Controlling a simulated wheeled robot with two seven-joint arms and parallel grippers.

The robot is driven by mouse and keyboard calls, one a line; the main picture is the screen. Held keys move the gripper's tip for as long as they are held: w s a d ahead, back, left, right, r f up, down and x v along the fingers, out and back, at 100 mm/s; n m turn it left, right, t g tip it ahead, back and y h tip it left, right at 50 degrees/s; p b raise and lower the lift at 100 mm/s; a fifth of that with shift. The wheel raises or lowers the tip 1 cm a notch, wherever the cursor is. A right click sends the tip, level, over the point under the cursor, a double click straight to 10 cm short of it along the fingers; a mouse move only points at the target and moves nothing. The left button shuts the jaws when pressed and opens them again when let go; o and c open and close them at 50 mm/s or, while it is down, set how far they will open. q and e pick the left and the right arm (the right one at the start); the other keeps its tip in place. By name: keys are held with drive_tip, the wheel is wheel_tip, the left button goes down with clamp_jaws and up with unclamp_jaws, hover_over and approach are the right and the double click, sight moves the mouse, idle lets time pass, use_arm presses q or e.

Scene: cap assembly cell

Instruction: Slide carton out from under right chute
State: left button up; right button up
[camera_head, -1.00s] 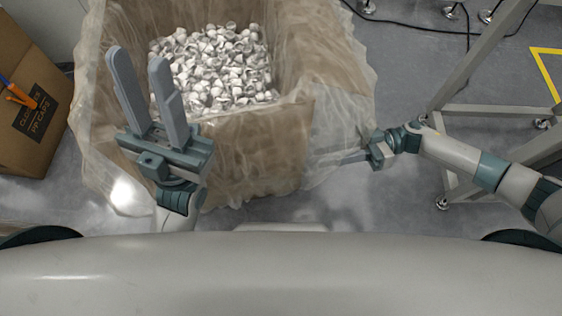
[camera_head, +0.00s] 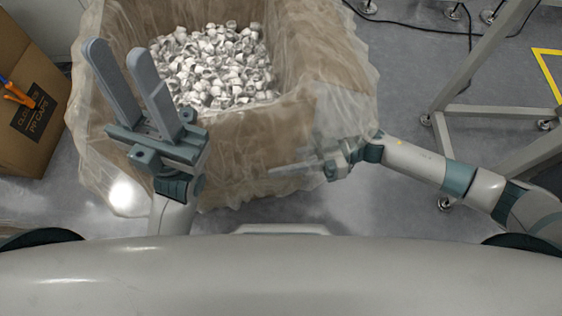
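The carton (camera_head: 250,155) is a brown box with a clear plastic liner draped over its walls, and it is filled with white caps (camera_head: 215,65). It stands on the floor in front of me. My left gripper (camera_head: 116,52) is at the carton's near left corner, its two long fingers apart with nothing seen between them. It overlaps the liner in the picture; I cannot tell if it touches. My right gripper (camera_head: 283,168) is at the carton's near right side, fingers pointing left. The translucent liner blurs its fingers, so their opening and any grip are unclear.
A second brown carton (camera_head: 32,120) with a black label and an orange-handled tool stands at the left. A grey metal frame (camera_head: 480,60) on feet stands at the right. Black cables cross the floor at the back. Grey floor (camera_head: 400,80) lies clear between carton and frame.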

clamp_jaws()
idle(1.4)
